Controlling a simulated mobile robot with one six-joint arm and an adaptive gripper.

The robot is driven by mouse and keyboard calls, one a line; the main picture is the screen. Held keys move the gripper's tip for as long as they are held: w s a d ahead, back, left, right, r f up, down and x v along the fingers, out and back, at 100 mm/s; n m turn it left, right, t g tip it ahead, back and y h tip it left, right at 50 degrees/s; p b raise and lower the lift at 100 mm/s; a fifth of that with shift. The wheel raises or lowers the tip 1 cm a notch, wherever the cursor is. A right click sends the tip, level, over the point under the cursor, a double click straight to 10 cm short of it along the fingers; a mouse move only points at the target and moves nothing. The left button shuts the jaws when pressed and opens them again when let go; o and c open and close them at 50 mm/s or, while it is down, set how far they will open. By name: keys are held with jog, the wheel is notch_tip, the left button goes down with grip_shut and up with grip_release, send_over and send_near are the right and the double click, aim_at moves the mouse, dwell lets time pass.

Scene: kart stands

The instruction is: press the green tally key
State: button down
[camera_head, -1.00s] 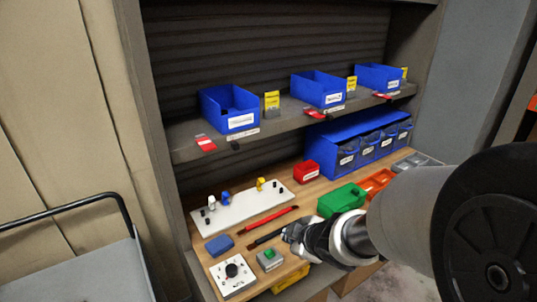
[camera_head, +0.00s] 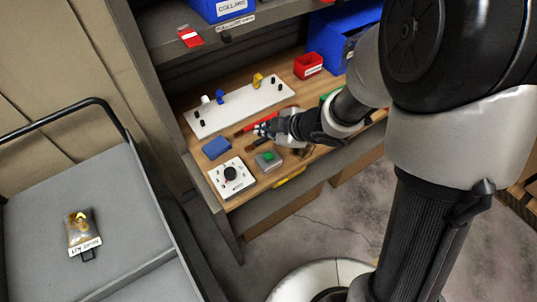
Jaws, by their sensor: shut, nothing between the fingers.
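The green tally key (camera_head: 268,155) sits on top of a small grey box (camera_head: 266,165) on the wooden bench, near its front edge. The key is uncovered in the head view. My gripper (camera_head: 258,129) is above the bench, a little beyond and above the box, and points to the left. Its fingers are closed and empty. The fingertips appear apart from the green key, with a gap between them in the picture.
A white dial plate (camera_head: 231,176) with a black knob lies left of the box. A blue block (camera_head: 216,147), a red tool (camera_head: 282,113) and a white pegged board (camera_head: 205,128) lie behind. A grey cart (camera_head: 60,185) with a labelled bag (camera_head: 83,231) stands at left.

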aim_at(267, 157)
jog(key=shift+f+b, duration=3.95)
jog(key=shift+f, duration=0.2)
jog(key=shift+f, duration=0.45)
jog(key=shift+f+b, duration=0.5)
jog(key=shift+b, duration=0.2)
jog(key=shift+r, duration=0.1)
jog(key=shift+r+p, duration=0.85)
jog(key=shift+p, duration=0.2)
jog(key=shift+r, duration=0.1)
notch_tip(267, 157, up, 5)
jog(key=p, duration=0.5)
